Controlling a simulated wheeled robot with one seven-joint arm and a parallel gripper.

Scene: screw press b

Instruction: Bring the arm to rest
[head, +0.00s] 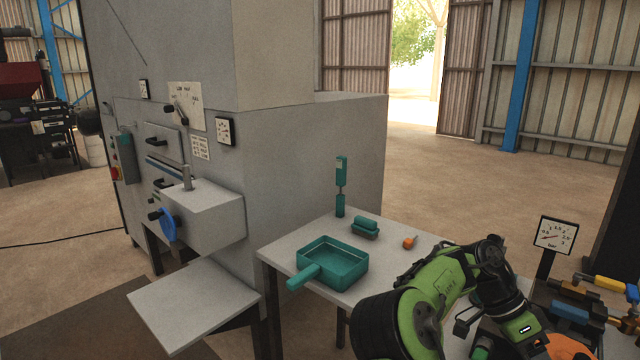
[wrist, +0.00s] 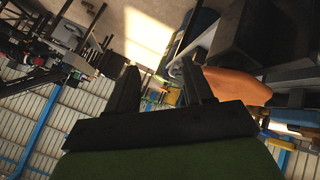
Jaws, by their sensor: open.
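My green and black arm is folded at the lower right of the head view, beside the right end of the small grey table (head: 285,252). In the wrist view my gripper (wrist: 160,68) is open, its two dark fingers apart with nothing held between them. The gripper's jaws cannot be made out clearly in the head view. The wrist view looks out tilted over floor and wall, with an orange rounded part (wrist: 235,85) close on the right.
On the table are a teal tray with handle (head: 335,272), a teal block-like tool (head: 366,226), an upright teal tool (head: 341,185) and a small orange item (head: 410,241). A grey press (head: 290,140) stands left. A gauge (head: 556,234) stands right. Open floor lies behind.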

